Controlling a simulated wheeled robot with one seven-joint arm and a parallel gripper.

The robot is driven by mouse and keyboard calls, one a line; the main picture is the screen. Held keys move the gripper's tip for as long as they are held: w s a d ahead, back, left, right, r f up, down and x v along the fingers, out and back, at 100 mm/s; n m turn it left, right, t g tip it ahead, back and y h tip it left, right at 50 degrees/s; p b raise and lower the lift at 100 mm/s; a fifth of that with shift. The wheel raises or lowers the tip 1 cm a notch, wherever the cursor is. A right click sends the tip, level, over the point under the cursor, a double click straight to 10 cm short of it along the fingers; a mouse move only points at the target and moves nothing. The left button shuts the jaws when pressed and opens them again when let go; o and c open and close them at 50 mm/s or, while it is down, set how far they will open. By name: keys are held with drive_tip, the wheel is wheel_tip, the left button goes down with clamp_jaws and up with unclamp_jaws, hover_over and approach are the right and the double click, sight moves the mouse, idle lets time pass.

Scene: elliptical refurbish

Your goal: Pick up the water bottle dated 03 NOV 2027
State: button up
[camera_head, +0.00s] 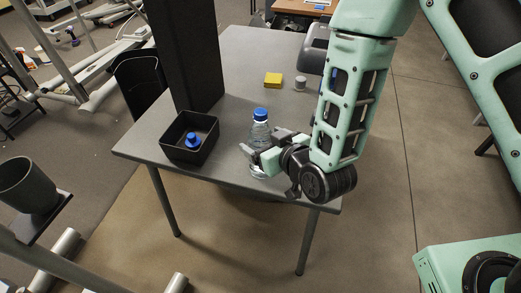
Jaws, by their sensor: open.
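A clear water bottle with a blue cap (260,128) stands upright near the front edge of the grey table (236,75). A second blue cap (193,139), seemingly of another bottle, shows inside a black open box (180,158) to its left. No printed date is legible on either. My gripper (256,156) is open at the standing bottle, its fingers in front of and beside the bottle's lower part. The gripper hides some of the bottle's lower body. I cannot tell whether the fingers touch it.
A yellow block (273,79) and a small pale cylinder (300,83) lie farther back on the table. A tall black panel (188,55) rises behind the box. A dark cup (28,185) is at the far left.

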drive_tip(key=shift+p+x, duration=0.3)
drive_tip(key=shift+x, duration=1.7)
drive_tip(key=shift+d, duration=0.1)
drive_tip(key=c, duration=1.3)
drive_tip(key=shift+c, duration=0.6)
drive_tip(key=shift+r, duration=0.15)
